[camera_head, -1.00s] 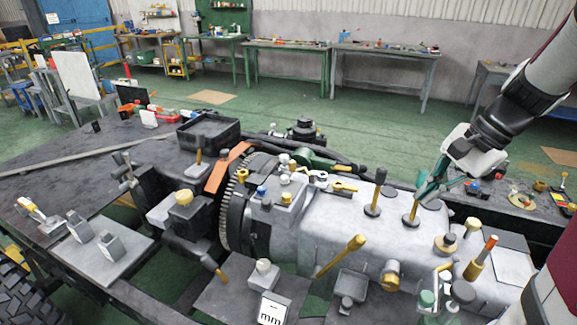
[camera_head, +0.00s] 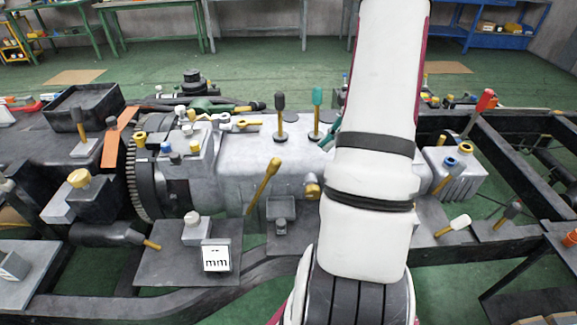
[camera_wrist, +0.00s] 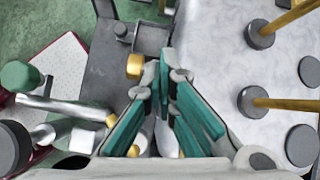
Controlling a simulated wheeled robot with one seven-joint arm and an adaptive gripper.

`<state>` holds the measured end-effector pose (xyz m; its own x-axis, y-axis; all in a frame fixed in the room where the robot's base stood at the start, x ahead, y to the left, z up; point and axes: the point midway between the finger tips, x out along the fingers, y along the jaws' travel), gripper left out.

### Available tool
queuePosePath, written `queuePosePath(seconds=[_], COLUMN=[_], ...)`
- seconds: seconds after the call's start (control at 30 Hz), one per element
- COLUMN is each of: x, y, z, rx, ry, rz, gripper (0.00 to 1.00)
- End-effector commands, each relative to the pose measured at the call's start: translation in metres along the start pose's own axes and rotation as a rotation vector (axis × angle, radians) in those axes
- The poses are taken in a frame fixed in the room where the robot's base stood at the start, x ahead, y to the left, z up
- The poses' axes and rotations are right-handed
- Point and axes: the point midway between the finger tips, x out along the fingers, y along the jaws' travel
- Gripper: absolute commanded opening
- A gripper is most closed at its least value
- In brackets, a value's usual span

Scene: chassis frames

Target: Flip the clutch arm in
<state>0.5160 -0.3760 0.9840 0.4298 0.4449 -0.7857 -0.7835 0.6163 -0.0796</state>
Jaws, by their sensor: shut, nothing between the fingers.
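No part is marked as the clutch arm, so I cannot tell which lever it is. A slanted gold lever with a ball end (camera_head: 265,185) stands at the front of the grey gearbox housing (camera_head: 240,150). Two upright gold levers, one black-capped (camera_head: 280,115) and one teal-capped (camera_head: 317,112), stand on its top. In the wrist view, gold rods on round bases (camera_wrist: 252,103) are at right. My gripper (camera_wrist: 172,72) is shut and empty, teal fingers together over the housing's front edge, right of a gold knob (camera_wrist: 135,66). In the head view my arm hides most of it.
An orange bar (camera_head: 115,145) lies beside the toothed flywheel (camera_head: 135,180) at left. A small block with blue and yellow caps (camera_head: 455,170) and a red-topped lever (camera_head: 482,105) are at right. Black frame rails surround the machine. Green floor behind is open.

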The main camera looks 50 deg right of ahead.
Motion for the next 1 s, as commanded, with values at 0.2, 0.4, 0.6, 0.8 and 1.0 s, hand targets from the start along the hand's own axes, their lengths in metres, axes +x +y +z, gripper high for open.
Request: queuePosePath(seconds=[0.2,0.4,0.6,0.8,1.0], x=[0.002,0.022,0.061,0.099,0.105], y=[0.0,0.001,0.001,0.001,0.001], z=[0.001,0.001,0.001,0.001,0.028], rx=[-0.002,-0.002,-0.002,-0.002,-0.005], ry=[0.0,-0.001,-0.002,-0.002,0.001], rz=[0.001,0.005,0.005,0.005,0.002], gripper=[0.0,0.0,0.0,0.0,0.0])
